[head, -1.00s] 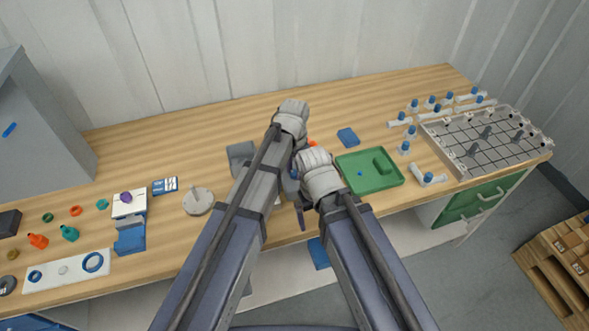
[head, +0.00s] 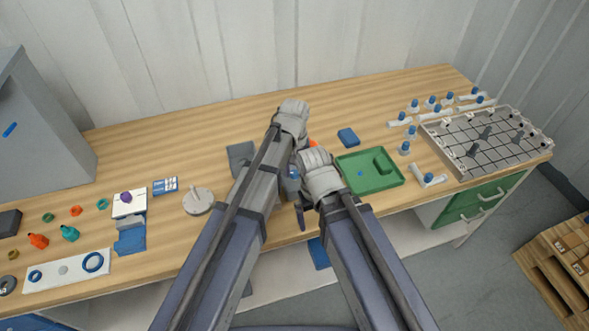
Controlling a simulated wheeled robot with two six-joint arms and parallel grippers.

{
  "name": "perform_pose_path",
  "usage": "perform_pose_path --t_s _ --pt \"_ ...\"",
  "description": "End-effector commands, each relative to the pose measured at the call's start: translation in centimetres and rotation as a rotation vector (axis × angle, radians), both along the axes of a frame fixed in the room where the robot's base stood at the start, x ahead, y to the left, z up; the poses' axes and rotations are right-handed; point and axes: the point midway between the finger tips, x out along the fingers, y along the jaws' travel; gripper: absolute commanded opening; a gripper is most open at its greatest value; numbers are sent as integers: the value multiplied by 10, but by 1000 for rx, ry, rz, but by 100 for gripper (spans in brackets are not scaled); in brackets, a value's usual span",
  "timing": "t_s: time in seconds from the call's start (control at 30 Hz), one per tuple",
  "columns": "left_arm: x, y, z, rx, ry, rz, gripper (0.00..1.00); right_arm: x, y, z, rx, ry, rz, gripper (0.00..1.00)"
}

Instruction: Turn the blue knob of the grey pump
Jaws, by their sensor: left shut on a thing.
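The grey pump (head: 240,154) stands near the middle of the table. My left arm covers most of it, and only a dark grey part shows to the left of that arm. My left gripper (head: 293,186) points down in the narrow gap between my two forearms. It is shut on a small blue part, which looks like the blue knob (head: 293,172); the arms hide most of the contact. My right arm ends close beside it on the right. Its gripper is hidden or cannot be told apart from the dark parts there.
A green tray (head: 350,178) lies just right of my right arm, with a blue box (head: 348,137) behind it. A grey grid rack (head: 470,150) and several blue-capped fittings are at the right. A round grey disc (head: 198,201) lies left of my left arm. The back middle is clear.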

Motion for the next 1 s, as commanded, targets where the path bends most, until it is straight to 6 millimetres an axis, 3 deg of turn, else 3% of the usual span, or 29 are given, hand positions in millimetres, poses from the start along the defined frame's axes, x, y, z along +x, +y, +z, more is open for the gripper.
perform_pose_path --t_s 0.67,0.7,0.93,1.0 --pt "0 0 0 0 0 50 0 0 0 0 0 0 0 100" --pt "0 0 0 0 0 50 41 0 0 0 0 0 0 100" --pt "0 0 0 0 0 49 67 0 0 0 0 0 0 100" --pt "0 0 0 0 0 49 67 0 0 0 0 0 0 100"
